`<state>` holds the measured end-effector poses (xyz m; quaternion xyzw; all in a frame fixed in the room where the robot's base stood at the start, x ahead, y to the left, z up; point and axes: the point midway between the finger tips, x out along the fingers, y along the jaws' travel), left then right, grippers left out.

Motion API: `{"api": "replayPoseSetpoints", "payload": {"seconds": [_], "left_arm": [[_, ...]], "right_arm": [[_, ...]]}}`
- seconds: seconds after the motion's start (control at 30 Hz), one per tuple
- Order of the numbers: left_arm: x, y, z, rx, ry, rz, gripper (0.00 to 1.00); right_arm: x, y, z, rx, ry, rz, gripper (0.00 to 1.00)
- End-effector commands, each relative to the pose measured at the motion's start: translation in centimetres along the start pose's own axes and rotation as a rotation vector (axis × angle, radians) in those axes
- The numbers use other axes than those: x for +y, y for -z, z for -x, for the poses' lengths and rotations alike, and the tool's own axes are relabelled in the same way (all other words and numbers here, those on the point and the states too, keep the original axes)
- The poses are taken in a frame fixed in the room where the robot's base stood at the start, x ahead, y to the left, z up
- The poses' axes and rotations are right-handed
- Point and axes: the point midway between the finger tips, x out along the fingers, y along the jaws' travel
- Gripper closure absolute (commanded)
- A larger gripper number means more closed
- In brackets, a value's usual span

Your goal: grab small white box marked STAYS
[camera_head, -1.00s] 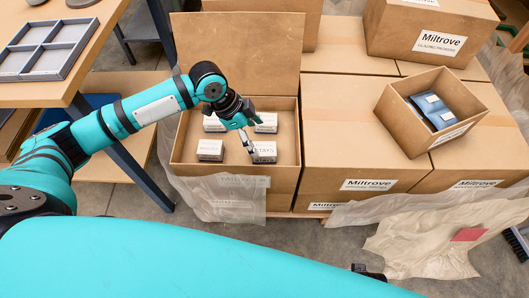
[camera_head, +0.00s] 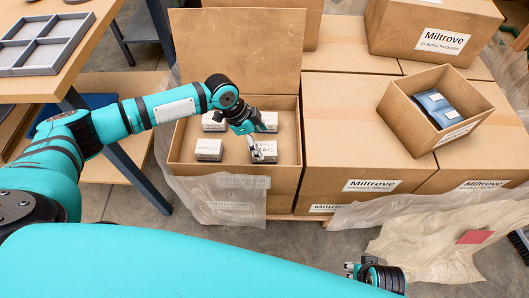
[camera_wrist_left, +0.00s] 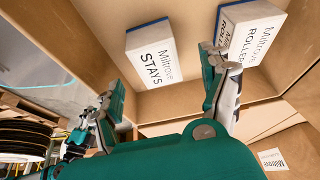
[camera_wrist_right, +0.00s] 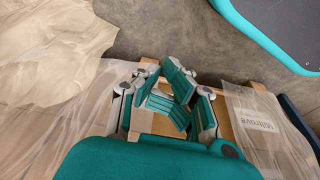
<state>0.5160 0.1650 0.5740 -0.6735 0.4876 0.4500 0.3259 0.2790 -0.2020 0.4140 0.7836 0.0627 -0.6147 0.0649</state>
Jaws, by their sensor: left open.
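The small white box marked STAYS (camera_head: 266,153) stands in the front right of the open carton (camera_head: 283,182). In the left wrist view the STAYS box (camera_wrist_left: 152,56) shows its lettered face and a blue edge. My left gripper (camera_head: 260,155) is over the carton, close to that box and partly in front of it. In the left wrist view its fingers (camera_wrist_left: 160,72) are spread, with nothing between them. My right gripper (camera_head: 350,270) is low in front of the cartons; in the right wrist view its fingers (camera_wrist_right: 163,65) are close together, and any gap is unclear.
A ROLLER box (camera_wrist_left: 255,35) is beside the STAYS box, and other small white boxes (camera_head: 209,149) are in the carton. The raised flap (camera_head: 235,50) stands behind. Closed cartons (camera_head: 350,130) are on the right; plastic sheet (camera_head: 215,195) hangs in front.

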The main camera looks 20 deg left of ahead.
Motion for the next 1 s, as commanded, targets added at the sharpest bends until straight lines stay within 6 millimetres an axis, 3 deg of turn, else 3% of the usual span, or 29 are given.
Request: {"api": "replayPoseSetpoints", "payload": {"seconds": [0.4, 0.7, 1.0], "left_arm": [[0.3, -0.4, -5.0, -0.001, -0.001, 0.000, 0.20], [0.3, -0.3, -5.3, 0.000, -0.001, 0.000, 0.21], [0.3, -0.3, -5.2, 0.000, -0.001, 0.000, 0.61]], "right_arm": [[0.3, 1.5, 4.3, 0.026, -0.005, -0.004, 1.00], [0.3, 1.7, 4.8, 0.027, -0.005, -0.005, 1.00], [0.3, 1.7, 4.8, 0.027, -0.005, -0.005, 1.00]]}}
